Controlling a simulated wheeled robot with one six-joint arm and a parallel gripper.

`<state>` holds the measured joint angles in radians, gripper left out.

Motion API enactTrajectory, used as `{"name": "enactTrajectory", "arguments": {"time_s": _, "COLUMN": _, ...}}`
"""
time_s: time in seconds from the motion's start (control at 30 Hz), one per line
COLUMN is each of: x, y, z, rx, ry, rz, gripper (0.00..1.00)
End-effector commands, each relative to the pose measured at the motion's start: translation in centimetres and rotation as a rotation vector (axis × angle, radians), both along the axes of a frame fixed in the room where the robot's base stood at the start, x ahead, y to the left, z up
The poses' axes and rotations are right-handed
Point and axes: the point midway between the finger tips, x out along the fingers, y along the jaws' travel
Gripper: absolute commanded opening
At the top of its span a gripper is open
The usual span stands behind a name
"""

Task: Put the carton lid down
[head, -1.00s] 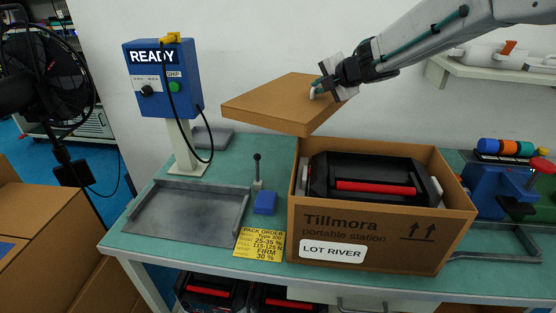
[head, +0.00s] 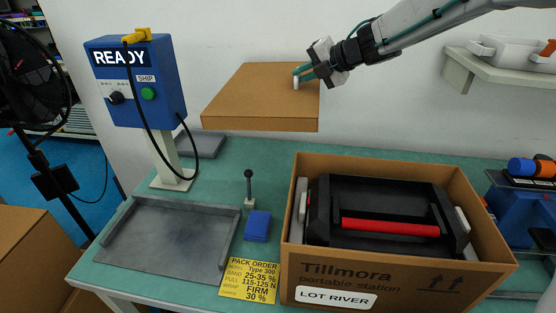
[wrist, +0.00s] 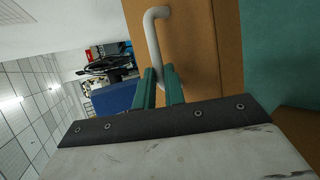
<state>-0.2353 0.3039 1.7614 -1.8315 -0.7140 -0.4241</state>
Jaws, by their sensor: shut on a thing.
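The carton lid (head: 255,95) is a flat brown cardboard lid with a white handle (head: 296,83) near its right side. My gripper (head: 302,75) is shut on this handle and holds the lid in the air, above the back of the bench and left of the carton. In the wrist view the green fingers (wrist: 161,88) close at the white handle (wrist: 155,35), with the brown lid (wrist: 190,50) behind it. The open carton (head: 400,278) stands on the bench with a black portable station (head: 380,195) with a red handle inside.
A blue READY box (head: 135,85) on a post stands left of the lid. A grey tray (head: 165,240), a small lever (head: 249,185), a blue block (head: 257,226) and a yellow order card (head: 248,280) lie left of the carton. A shelf (head: 510,68) is at upper right.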

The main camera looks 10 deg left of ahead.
Motion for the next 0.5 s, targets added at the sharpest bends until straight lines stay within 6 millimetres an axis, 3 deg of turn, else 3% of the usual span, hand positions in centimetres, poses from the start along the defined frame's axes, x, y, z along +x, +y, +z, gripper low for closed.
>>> {"name": "enactTrajectory", "arguments": {"time_s": 0.17, "x": 0.1, "y": -0.5, "z": -2.7, "rx": -0.001, "ry": 0.006, "rz": -0.005, "gripper": 0.00}}
{"name": "enactTrajectory", "arguments": {"time_s": 0.5, "x": 0.2, "y": -0.8, "z": -11.3, "rx": 0.000, "ry": 0.004, "rz": -0.010, "gripper": 0.00}}
